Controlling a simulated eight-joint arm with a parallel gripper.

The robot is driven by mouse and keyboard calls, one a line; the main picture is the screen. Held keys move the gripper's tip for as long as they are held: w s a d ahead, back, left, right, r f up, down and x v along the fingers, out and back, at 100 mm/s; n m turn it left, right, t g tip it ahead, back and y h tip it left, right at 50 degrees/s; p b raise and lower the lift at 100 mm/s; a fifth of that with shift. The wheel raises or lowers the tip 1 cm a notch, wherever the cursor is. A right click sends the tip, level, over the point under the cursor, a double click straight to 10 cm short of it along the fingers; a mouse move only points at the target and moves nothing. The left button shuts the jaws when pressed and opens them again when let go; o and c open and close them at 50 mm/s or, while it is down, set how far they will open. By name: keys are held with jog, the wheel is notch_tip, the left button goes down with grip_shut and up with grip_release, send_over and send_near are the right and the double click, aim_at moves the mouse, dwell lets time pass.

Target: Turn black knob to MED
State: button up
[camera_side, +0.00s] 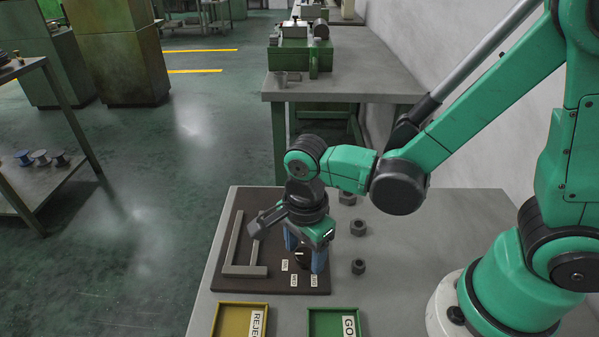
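The black knob (302,260) is on a dark brown board (245,284) on the grey bench, partly hidden by my gripper. Small white labels lie around it: one at its left (285,265), one in front (294,281) and one at front right (314,281). Their lettering is too small to read, and I cannot tell where the knob points. My gripper (305,262) points down over the knob. Its blue fingers are apart, one on each side of the knob. I cannot tell whether they touch it.
Several dark hex nuts (358,267) stand to the right. A yellow tray (240,305) labelled REJE… and a green tray (333,310) labelled GO… are at the front. A wall borders the bench's right.

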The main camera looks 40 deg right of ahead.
grip_shut()
jog(key=shift+n, duration=0.4)
jog(key=n, duration=1)
jog(key=shift+n, duration=0.4)
jog(key=shift+o, duration=1.7)
grip_release()
